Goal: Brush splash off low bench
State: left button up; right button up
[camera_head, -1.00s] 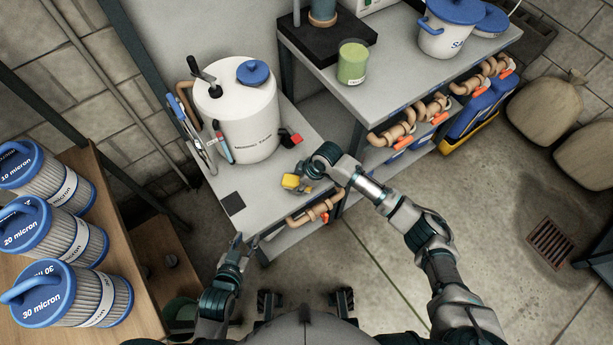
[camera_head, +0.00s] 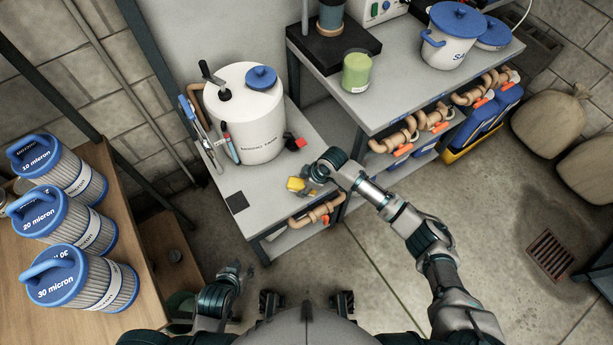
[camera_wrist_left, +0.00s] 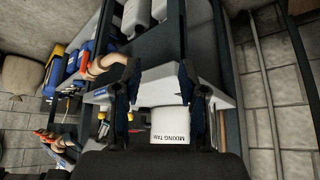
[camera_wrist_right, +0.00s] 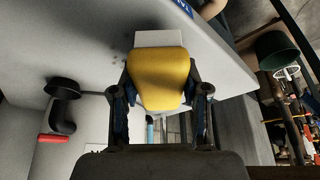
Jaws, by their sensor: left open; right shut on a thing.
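The low bench (camera_head: 268,205) is a grey top carrying a white mixing tank (camera_head: 243,125) with a blue cap. My right gripper (camera_head: 312,178) is shut on a yellow block (camera_head: 296,184) near the bench's front right part. The yellow block (camera_wrist_right: 158,78) fills the jaws in the right wrist view, with a pale part at its far end. Small dark specks (camera_wrist_right: 120,92) show on the bench beside it; I cannot tell whether the block touches the top. My left gripper (camera_head: 240,270) is open and empty, below and in front of the bench.
A black square (camera_head: 237,202) lies at the bench's front left, and a red-and-black item (camera_head: 296,142) is right of the tank. Tools hang at the left edge. A higher bench (camera_head: 400,88) adjoins on the right. Filter cartridges (camera_head: 85,285) stand on a wooden shelf at left.

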aim_at(302, 184)
jog(key=shift+d+r, duration=0.15)
jog(key=shift+r, duration=0.25)
jog(key=shift+r+p, duration=0.35)
jog(key=shift+p, duration=0.25)
jog(key=shift+a+r+p, duration=0.25)
jog(key=shift+r+p, duration=0.2)
jog(key=shift+r, duration=0.05)
pick_arm(q)
jog(key=s+a+f+g+y, duration=0.1)
jog(key=s+a+f+g, duration=0.1)
jog(key=s+f+g, duration=0.3)
pick_arm(e)
jog(key=shift+r+p, duration=0.3)
jog(key=shift+p, duration=0.05)
jog(key=shift+d+r+p, duration=0.25)
jog(key=shift+r+p, duration=0.25)
jog(key=shift+a+r+p, duration=0.2)
jog(key=shift+r+p, duration=0.3)
pick_arm(q)
jog(key=shift+t, duration=0.5)
jog(key=shift+s+d+f, duration=0.1)
jog(key=shift+d+f, duration=0.1)
jog(key=shift+f, duration=0.65)
jog(key=shift+s+d+f, duration=0.1)
jog(key=shift+d+f, duration=0.05)
jog(key=shift+f, duration=0.65)
jog(key=shift+d+f, duration=0.2)
jog(key=shift+f, duration=0.65)
pick_arm(e)
jog(key=shift+d+r, duration=0.1)
